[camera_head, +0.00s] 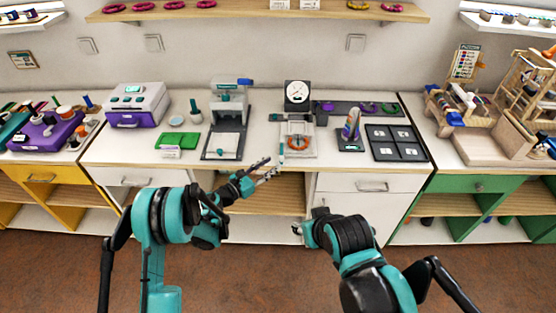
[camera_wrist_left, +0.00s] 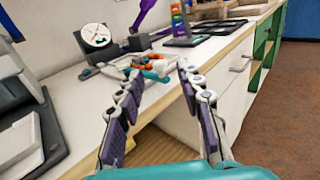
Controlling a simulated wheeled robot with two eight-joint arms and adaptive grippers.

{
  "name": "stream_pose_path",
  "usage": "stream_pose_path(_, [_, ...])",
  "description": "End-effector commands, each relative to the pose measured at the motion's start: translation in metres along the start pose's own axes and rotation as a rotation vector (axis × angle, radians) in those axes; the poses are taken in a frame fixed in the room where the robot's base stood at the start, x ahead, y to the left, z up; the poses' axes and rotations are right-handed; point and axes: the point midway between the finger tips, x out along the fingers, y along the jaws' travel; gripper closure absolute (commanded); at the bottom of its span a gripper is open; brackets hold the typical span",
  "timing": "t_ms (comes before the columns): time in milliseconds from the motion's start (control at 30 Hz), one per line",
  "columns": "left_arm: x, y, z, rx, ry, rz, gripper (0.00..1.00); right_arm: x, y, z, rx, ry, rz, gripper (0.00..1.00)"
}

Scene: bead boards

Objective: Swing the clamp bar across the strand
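The strand also shows in the left wrist view (camera_wrist_left: 158,66), beyond my fingers. My left gripper (camera_head: 272,167) is open and empty, in front of the counter edge, just left of and below the board. My right gripper (camera_head: 297,230) is low before the drawers; its fingers are mostly hidden.
A dial gauge (camera_head: 297,92) stands behind the board. The counter's front edge lies between my left gripper and the board.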

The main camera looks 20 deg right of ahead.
Motion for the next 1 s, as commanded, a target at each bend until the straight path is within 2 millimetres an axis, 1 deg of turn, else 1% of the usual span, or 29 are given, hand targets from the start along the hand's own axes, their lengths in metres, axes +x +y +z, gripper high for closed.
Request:
stream_pose_path(33, [0.009,-0.001,-0.002,-0.001,0.0,-0.003,0.63,0.003,0.0,0.002,0.0,0.0,0.0,0.6])
stream_pose_path(100, [0.022,-0.001,-0.002,-0.002,-0.001,-0.002,0.63,0.006,0.0,0.004,0.0,0.0,0.0,0.6])
stream_pose_path(200, [0.038,-0.001,-0.001,-0.003,-0.001,-0.001,0.63,0.009,0.0,0.007,0.0,0.0,0.0,0.6])
stream_pose_path(300, [0.05,0.0,-0.001,-0.003,-0.001,0.0,0.63,0.011,0.0,0.008,0.0,0.0,0.0,0.6])
stream_pose_path(467, [0.06,0.0,0.001,-0.004,-0.002,0.002,0.63,0.013,0.0,0.009,0.0,0.0,0.0,0.6])
stream_pose_path(700, [0.061,0.001,0.001,-0.005,-0.002,0.003,0.63,0.013,0.0,0.009,0.0,0.0,0.0,0.6])
stream_pose_path(733, [0.061,0.001,0.001,-0.005,-0.002,0.003,0.68,0.013,0.0,0.009,0.0,0.0,0.0,0.6])
stream_pose_path(767, [0.061,0.001,0.001,-0.005,-0.002,0.003,0.76,0.013,0.0,0.009,0.0,0.0,0.0,0.6])
stream_pose_path(800, [0.061,0.001,0.001,-0.005,-0.002,0.003,0.87,0.013,0.0,0.009,0.0,0.0,0.0,0.6])
stream_pose_path(833, [0.061,0.001,0.001,-0.005,-0.002,0.003,0.95,0.013,0.0,0.009,0.0,0.0,0.0,0.6])
stream_pose_path(867, [0.06,0.001,0.001,-0.005,-0.002,0.003,1.0,0.013,0.0,0.009,0.0,0.0,0.0,0.6])
stream_pose_path(1000, [0.06,0.001,0.001,-0.005,-0.002,0.003,1.0,0.013,0.0,0.009,0.0,0.0,0.0,0.6])
